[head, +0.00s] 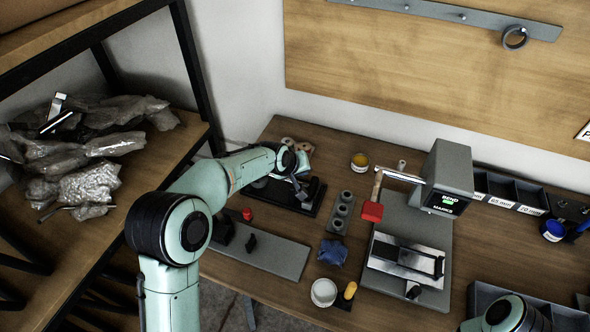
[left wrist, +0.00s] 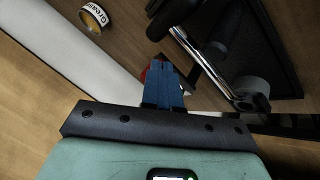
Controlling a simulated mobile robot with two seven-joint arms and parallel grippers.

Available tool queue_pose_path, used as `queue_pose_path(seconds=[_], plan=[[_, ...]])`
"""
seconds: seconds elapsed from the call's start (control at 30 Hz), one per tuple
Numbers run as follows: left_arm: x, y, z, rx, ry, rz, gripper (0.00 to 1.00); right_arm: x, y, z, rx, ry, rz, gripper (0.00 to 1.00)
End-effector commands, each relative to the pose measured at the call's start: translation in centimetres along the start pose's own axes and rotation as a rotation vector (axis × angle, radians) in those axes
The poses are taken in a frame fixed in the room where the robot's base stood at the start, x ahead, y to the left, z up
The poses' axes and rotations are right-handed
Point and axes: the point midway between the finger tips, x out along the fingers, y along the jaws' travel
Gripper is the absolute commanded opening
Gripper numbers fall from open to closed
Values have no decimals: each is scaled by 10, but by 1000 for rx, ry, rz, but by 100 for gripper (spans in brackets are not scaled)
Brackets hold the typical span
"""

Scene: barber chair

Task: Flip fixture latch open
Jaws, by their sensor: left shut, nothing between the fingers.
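My left gripper has its blue fingers (left wrist: 165,85) shut and empty in the left wrist view. In the head view the left hand hangs over a black fixture (head: 310,200) at the back left of the bench and hides part of it. In the left wrist view a shiny metal bar (left wrist: 207,62) and a black rounded knob or grip (left wrist: 173,14) lie beyond the fingers, close to them. A bit of red shows behind the fingertips. I cannot tell contact, nor which part is the latch. My right gripper is not in view.
A grey plate (head: 270,257), blue cloth (head: 332,252), white cup (head: 324,292) and yellow-topped tin (head: 359,162) lie around. A shelf with plastic-wrapped parts (head: 90,185) is at left.

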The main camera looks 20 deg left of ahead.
Motion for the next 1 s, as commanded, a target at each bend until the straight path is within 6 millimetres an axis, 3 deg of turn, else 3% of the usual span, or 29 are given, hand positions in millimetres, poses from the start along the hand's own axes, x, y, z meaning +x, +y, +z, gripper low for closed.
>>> queue_pose_path(seconds=[1.0], plan=[[6, 8, -4, 0, 1, 1, 0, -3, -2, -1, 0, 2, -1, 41]])
